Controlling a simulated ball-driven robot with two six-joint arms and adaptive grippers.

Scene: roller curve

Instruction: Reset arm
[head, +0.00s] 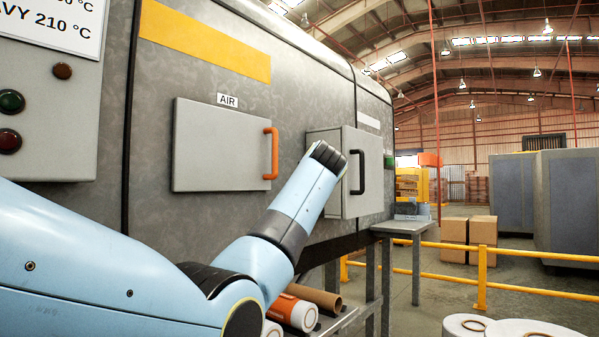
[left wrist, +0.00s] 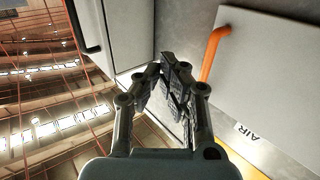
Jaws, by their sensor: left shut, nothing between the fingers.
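My left arm crosses the head view from the left, its blue link in front of the grey machine. My left gripper (left wrist: 166,68) shows in the left wrist view with its black fingers together and nothing between them. The fingertips point toward the machine front, between the two doors. The AIR door (head: 215,150) has an orange handle (head: 270,154), which also shows in the left wrist view (left wrist: 212,52). A smaller door (head: 358,190) with a black handle is to its right. Both look apart from my fingers. My right gripper is out of view.
Cardboard tubes (head: 312,299) lie on a rack below the machine. A small grey table (head: 400,227) stands at its far end. A yellow railing (head: 482,262) and cardboard boxes (head: 468,238) are to the right. White rolls (head: 520,330) stand at the bottom right.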

